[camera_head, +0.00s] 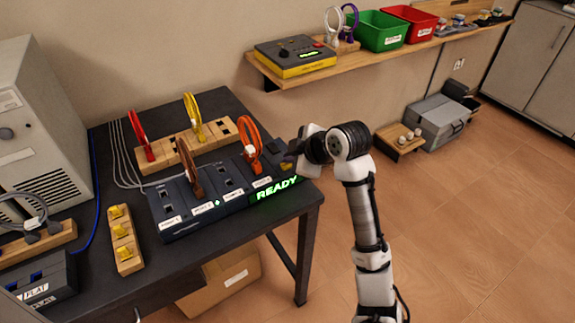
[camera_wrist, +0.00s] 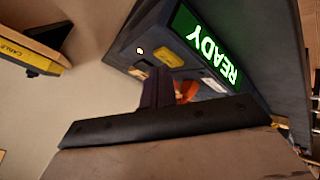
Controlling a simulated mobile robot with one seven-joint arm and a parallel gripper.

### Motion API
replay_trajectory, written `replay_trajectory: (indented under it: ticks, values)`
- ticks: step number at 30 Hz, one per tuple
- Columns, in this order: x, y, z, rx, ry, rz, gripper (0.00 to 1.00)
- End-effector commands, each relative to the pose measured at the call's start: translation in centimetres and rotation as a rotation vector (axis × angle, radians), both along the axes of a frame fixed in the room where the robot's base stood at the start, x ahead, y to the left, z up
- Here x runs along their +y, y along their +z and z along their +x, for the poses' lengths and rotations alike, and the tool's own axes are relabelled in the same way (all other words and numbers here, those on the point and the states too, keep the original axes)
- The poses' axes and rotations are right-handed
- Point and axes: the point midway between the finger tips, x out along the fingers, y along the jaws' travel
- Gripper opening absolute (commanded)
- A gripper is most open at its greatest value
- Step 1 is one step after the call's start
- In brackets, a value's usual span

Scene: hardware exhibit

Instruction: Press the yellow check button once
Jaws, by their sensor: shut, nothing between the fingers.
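The yellow check button (camera_wrist: 170,52) is a flat yellow rectangle on the dark test box (camera_wrist: 150,22), between a small lit lamp (camera_wrist: 139,50) and the green READY display (camera_wrist: 205,45) in the wrist view. My gripper (camera_wrist: 158,78) is shut and empty, its fingertips close to the button; I cannot tell whether they touch the box. In the head view my gripper (camera_head: 289,161) is at the right end of the box (camera_head: 180,226), just above the READY display (camera_head: 277,189). The gripper and wrist hide the button there.
An orange cable loop (camera_head: 249,140) and a brown one (camera_head: 189,168) stand in the box. Behind it, a wooden block (camera_head: 172,152) holds a red and a yellow loop. A shelf (camera_head: 360,55) with a yellow-black device (camera_head: 295,56) and bins is on the wall.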

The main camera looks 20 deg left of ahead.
Motion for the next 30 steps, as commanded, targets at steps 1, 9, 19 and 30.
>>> replay_trajectory:
  ticks: [1, 9, 19, 30]
  values:
    - [0.0, 0.06, 0.0, 0.0, 0.0, 0.0, 0.0]
    - [0.0, 0.0, 0.0, 0.0, 0.0, 0.0, 0.0]
    - [0.0, -0.4, 0.01, 0.0, 0.0, 0.0, 0.0]
    - [0.0, -0.86, 0.01, 0.0, 0.0, 0.0, 0.0]
